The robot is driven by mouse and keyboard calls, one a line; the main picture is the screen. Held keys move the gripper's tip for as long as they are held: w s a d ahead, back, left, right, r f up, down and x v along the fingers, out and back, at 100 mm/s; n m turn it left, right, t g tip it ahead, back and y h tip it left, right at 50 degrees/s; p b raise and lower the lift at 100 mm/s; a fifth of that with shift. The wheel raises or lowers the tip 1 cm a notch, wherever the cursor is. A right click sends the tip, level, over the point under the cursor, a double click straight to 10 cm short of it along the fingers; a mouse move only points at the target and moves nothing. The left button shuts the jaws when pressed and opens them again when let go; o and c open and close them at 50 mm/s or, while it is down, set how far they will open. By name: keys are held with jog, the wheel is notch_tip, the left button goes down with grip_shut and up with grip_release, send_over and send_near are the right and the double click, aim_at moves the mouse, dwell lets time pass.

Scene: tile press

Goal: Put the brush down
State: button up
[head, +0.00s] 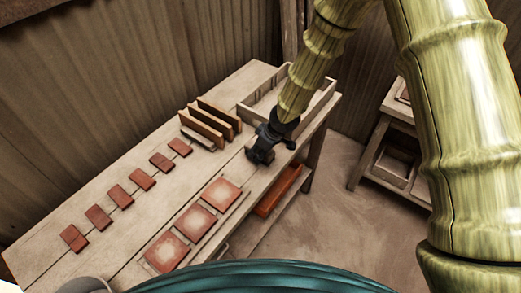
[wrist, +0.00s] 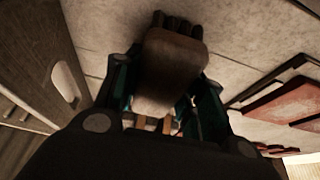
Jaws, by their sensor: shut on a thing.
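The brush (wrist: 172,68) is a brown, rounded wooden block with dark tufts at its far end in the wrist view. My gripper (wrist: 163,82) is shut on it, one finger along each side. In the head view my gripper (head: 266,146) is low over the right part of the wooden table (head: 110,170), just in front of the open wooden tray. A small dark brown part of the brush (head: 260,156) shows under the fingers there. I cannot tell whether the brush touches the tabletop.
The open tray (head: 326,92) stands at the table's back right corner. Upright boards in a rack (head: 210,122) stand to the left. Several small red tiles (head: 142,179) lie in a row, with larger square tiles (head: 195,222) in front. A shelf unit (head: 385,150) stands right.

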jog(key=shift+f+b, duration=0.3)
jog(key=shift+f, duration=0.3)
jog(key=shift+s, duration=0.1)
jog(key=o, duration=1)
jog(key=shift+o, duration=0.2)
jog(key=shift+r, duration=0.1)
jog(key=shift+d+r, duration=0.1)
jog(key=shift+r, duration=0.4)
jog(key=b+v, duration=0.1)
jog(key=v, duration=0.6)
jog(key=b+v, duration=0.1)
jog(key=v, duration=0.2)
jog(key=shift+s+r+b, duration=0.15)
jog(key=shift+s+b, duration=0.2)
